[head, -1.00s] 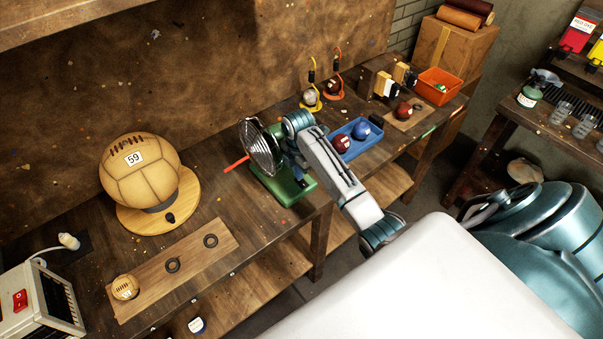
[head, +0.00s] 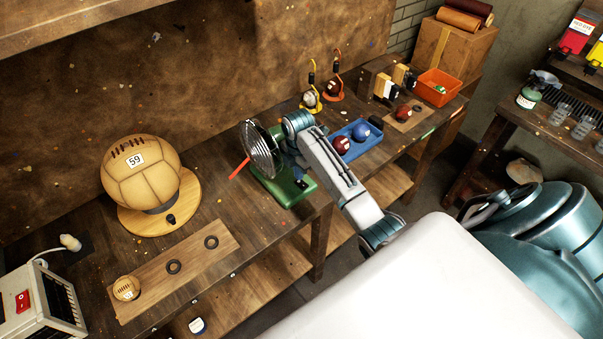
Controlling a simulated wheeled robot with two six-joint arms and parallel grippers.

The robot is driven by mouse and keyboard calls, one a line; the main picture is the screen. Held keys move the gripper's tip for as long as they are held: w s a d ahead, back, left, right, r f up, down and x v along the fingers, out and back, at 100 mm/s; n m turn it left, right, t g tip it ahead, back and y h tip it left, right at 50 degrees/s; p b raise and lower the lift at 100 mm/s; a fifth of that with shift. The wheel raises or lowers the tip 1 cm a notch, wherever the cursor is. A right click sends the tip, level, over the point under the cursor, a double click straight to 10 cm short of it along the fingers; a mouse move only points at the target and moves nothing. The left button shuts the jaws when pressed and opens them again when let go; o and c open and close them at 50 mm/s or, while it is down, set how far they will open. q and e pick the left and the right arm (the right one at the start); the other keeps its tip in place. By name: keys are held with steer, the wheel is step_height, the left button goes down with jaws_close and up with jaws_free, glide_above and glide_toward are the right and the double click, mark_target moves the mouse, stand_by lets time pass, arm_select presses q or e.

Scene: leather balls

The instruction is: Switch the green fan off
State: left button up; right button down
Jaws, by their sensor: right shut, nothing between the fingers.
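The green fan stands on the long workbench, with its round wire cage (head: 262,150) facing left and its green base (head: 273,187) on the bench top. A red ribbon (head: 239,168) hangs slantwise down and left from the cage front. A small dark switch (head: 301,184) shows on the right end of the base. My right gripper (head: 297,171) points down just behind the cage, above the base near the switch. It is shut and empty; its fingertips are small and partly hidden, and I cannot tell whether they touch the switch. My left gripper is not in view.
A blue tray (head: 372,144) with a red and a blue ball sits right of the fan, close to my right arm. A large tan ball (head: 141,171) on a wooden stand is to the left. A plank (head: 195,258) with rings lies in front.

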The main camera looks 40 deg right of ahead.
steer(key=shift+r, duration=2.7)
